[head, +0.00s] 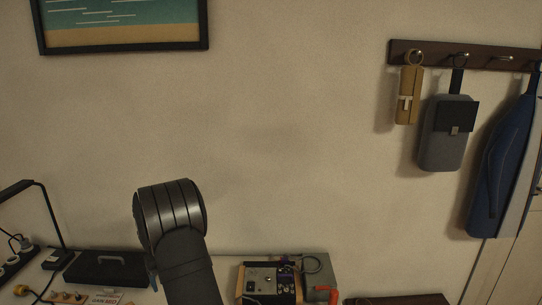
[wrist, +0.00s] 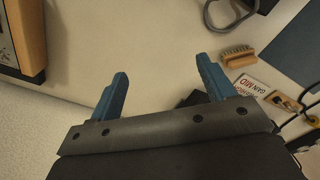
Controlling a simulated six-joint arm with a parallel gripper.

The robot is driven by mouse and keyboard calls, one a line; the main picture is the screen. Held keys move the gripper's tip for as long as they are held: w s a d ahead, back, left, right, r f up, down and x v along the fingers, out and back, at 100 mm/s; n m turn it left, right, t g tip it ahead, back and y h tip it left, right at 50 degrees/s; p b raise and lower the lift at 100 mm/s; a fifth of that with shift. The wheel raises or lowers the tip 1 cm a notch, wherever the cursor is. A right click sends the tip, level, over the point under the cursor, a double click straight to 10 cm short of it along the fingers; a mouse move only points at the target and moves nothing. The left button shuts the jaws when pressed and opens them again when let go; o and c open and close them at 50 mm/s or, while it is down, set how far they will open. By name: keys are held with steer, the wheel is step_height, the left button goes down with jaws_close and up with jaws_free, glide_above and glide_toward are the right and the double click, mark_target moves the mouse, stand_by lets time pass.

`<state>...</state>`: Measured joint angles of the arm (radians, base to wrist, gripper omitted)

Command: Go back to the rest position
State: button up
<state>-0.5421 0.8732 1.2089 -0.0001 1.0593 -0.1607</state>
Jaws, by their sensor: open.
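My gripper (wrist: 162,85) shows in the wrist view. Its two blue fingers stand wide apart with nothing between them. Below and beyond the fingers is the pale tabletop (wrist: 150,45). In the head view my dark arm rises from the bottom edge left of centre, and the gripper's fingers cannot be made out there.
In the wrist view a wooden brush (wrist: 239,56), a printed card (wrist: 250,87) and a dark cable loop (wrist: 229,14) lie to the right. In the head view an instrument box (head: 268,283) stands right of my arm and a black case (head: 108,268) left. Bags hang on a rack (head: 480,57).

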steer(key=d+f+m, duration=0.2)
steer(key=d+m, duration=0.6)
steer(key=d, duration=2.5)
steer(key=a+n, duration=0.1)
steer(key=a, duration=0.5)
steer(key=shift+w, duration=0.35)
